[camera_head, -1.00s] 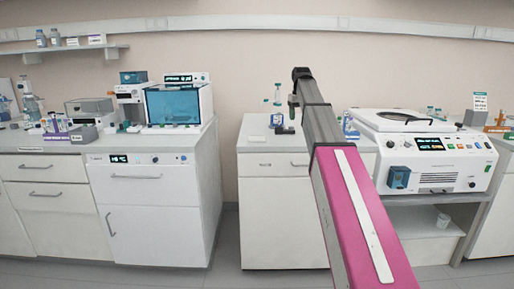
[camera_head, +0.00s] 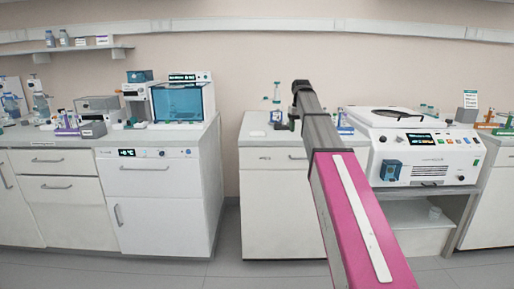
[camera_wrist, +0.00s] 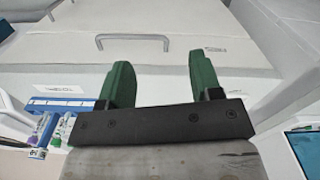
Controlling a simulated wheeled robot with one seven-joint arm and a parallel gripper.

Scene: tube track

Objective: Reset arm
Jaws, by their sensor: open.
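My gripper (camera_wrist: 160,82) shows in the wrist view as two green fingers standing well apart on a dark bar. It is open, with nothing between the fingers. Behind the fingers is a white cabinet front with a grey handle. In the head view my grey and pink arm reaches forward over the middle counter; the fingers themselves cannot be made out there.
A white centrifuge-like machine (camera_head: 425,155) stands right of my arm. A blue-windowed device (camera_head: 180,103) stands on the left counter (camera_head: 60,160). A floor gap lies between the left cabinets and the middle cabinet (camera_head: 285,205). A blue rack with tubes (camera_wrist: 50,125) shows at the wrist view's left.

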